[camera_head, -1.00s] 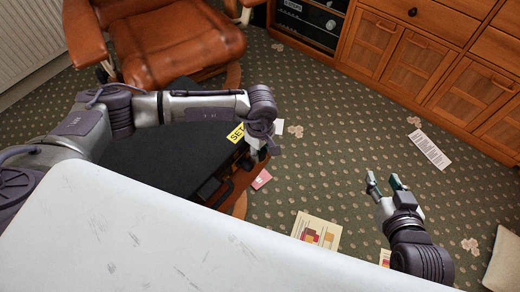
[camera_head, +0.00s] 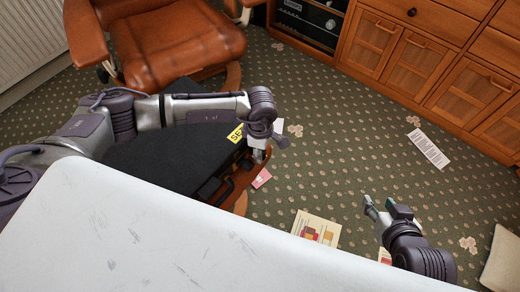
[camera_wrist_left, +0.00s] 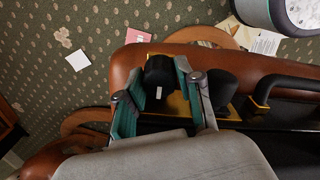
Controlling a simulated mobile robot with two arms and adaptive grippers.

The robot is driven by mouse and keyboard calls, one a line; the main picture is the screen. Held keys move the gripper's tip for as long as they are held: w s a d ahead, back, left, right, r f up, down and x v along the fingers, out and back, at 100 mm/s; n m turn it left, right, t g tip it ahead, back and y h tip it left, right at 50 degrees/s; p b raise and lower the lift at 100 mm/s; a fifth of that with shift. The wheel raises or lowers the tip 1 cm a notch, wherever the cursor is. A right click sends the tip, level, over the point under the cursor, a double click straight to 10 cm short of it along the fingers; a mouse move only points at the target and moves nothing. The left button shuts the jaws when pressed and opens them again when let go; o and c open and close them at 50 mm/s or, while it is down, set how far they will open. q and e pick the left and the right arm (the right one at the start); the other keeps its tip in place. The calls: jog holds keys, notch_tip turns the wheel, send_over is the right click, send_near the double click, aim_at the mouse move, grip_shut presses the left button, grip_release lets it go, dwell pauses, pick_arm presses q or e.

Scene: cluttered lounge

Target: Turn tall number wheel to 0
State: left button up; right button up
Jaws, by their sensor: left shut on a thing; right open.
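In the left wrist view, a black number wheel (camera_wrist_left: 158,72) with a small white mark stands on a brass plate (camera_wrist_left: 178,104) on the side of a black case (camera_wrist_left: 290,108). My left gripper (camera_wrist_left: 160,78) is shut on this wheel, with its teal fingers on either side of it. A second dark, rounded wheel (camera_wrist_left: 221,86) stands just to the right. I cannot read a digit on either. In the head view, my left gripper (camera_head: 260,152) is at the case's right edge and hides the wheels. My right gripper (camera_head: 386,207) is open and empty above the carpet.
The case lies on a brown leather stool (camera_head: 238,182) beside a brown armchair (camera_head: 175,40). A white tabletop (camera_head: 150,235) fills the front. Papers (camera_head: 316,228) lie on the patterned carpet. Wooden cabinets (camera_head: 420,65) stand at the back right.

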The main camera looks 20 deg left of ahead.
pick_arm(q)
jog(key=o, duration=0.9)
jog(key=shift+c, duration=0.2)
jog(key=shift+r, duration=0.1)
notch_tip(320, 180, up, 12)
dwell(0.4)
